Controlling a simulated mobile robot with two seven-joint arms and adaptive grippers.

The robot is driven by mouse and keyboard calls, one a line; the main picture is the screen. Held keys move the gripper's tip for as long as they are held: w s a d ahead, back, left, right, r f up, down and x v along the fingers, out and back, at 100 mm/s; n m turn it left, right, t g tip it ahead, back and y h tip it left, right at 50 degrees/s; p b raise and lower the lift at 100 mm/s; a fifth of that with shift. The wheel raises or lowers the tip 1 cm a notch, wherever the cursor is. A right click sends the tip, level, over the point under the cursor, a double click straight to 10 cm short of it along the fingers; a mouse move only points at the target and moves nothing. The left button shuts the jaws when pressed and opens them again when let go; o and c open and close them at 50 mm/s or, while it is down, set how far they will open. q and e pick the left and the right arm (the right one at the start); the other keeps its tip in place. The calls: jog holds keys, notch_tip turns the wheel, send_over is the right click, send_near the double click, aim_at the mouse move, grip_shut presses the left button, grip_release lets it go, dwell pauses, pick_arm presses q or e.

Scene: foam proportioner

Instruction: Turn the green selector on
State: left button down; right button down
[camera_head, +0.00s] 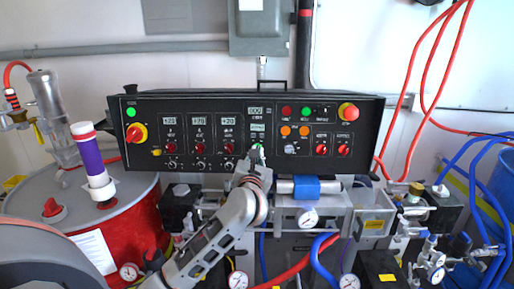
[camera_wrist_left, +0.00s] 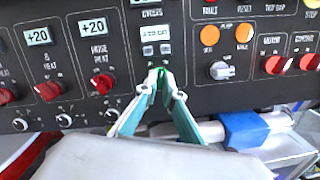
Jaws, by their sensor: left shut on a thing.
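The black control panel (camera_head: 215,110) fills the middle of the head view. The green selector (camera_head: 258,147) is at its lower middle, below the small displays, and is mostly hidden by my fingers. My left gripper (camera_head: 256,156) reaches up to it from below. In the left wrist view, the two fingertips of my left gripper (camera_wrist_left: 158,78) come together at the panel face, with a bit of green showing between them. They are shut on the green selector. Its knob angle cannot be made out. My right gripper is not in view.
Red knobs (camera_head: 200,148) sit left of the gripper, with a grey selector (camera_wrist_left: 221,70) and orange buttons (camera_head: 295,131) to its right. A yellow and red main switch (camera_head: 136,133) is at the panel's left. Pipes, gauges (camera_head: 307,218) and hoses crowd the space below.

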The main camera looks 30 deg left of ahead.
pick_arm(q)
jog(key=shift+f+m+h, duration=0.1)
jog(key=shift+m+h, duration=0.3)
jog(key=shift+m, duration=0.9)
jog(key=c, duration=2.2)
grip_release()
jog(key=shift+s, duration=0.1)
jog(key=v, duration=1.2)
jog(key=shift+a, duration=0.15)
